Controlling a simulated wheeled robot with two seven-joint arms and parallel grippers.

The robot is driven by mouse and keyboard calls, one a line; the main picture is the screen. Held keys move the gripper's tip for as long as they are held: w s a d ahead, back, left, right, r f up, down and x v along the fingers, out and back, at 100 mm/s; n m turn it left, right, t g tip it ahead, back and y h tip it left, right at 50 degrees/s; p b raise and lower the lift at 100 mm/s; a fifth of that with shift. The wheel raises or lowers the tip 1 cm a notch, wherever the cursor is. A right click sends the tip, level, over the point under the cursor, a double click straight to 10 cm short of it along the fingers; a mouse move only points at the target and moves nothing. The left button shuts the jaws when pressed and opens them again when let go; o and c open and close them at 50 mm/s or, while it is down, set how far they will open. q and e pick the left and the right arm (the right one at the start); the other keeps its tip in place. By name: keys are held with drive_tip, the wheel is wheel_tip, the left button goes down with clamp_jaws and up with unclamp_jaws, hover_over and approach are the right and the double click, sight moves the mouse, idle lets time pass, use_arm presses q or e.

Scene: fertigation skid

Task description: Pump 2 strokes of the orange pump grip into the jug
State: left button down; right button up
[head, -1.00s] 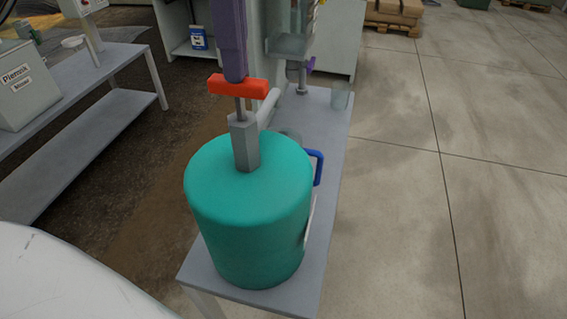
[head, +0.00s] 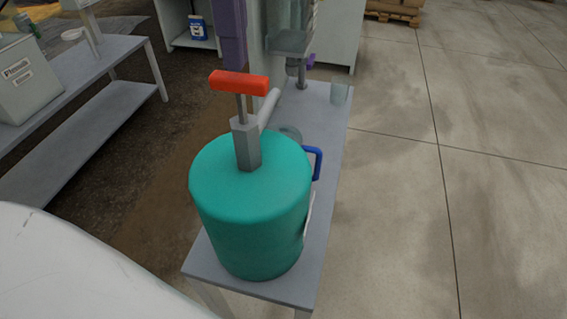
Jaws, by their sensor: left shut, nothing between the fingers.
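The orange pump grip (head: 239,82) is a crossbar on a thin rod above a grey pump body (head: 246,145). The pump stands on a teal drum (head: 250,215), with a pale spout (head: 268,108) pointing back right. Behind the drum is a clear jug (head: 290,133) with a blue handle (head: 318,163); the drum hides most of it. My left gripper (head: 233,58) is purple, shut and empty, pointing down just above the orange grip, apparently clear of it. My right gripper is not in view.
The drum stands on a narrow grey bench (head: 322,130). Further back are a clear cup (head: 340,94) and a grey stand (head: 292,42). A side table (head: 85,78) with a labelled box (head: 25,78) is at left. Open concrete floor lies right.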

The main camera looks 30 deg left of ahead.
use_arm(q)
wheel_tip(320, 180, up, 2)
drive_tip(key=shift+r+p, duration=0.2)
drive_tip(key=shift+p, duration=0.8)
wheel_tip(320, 180, up, 4)
drive_tip(key=shift+f, duration=0.15)
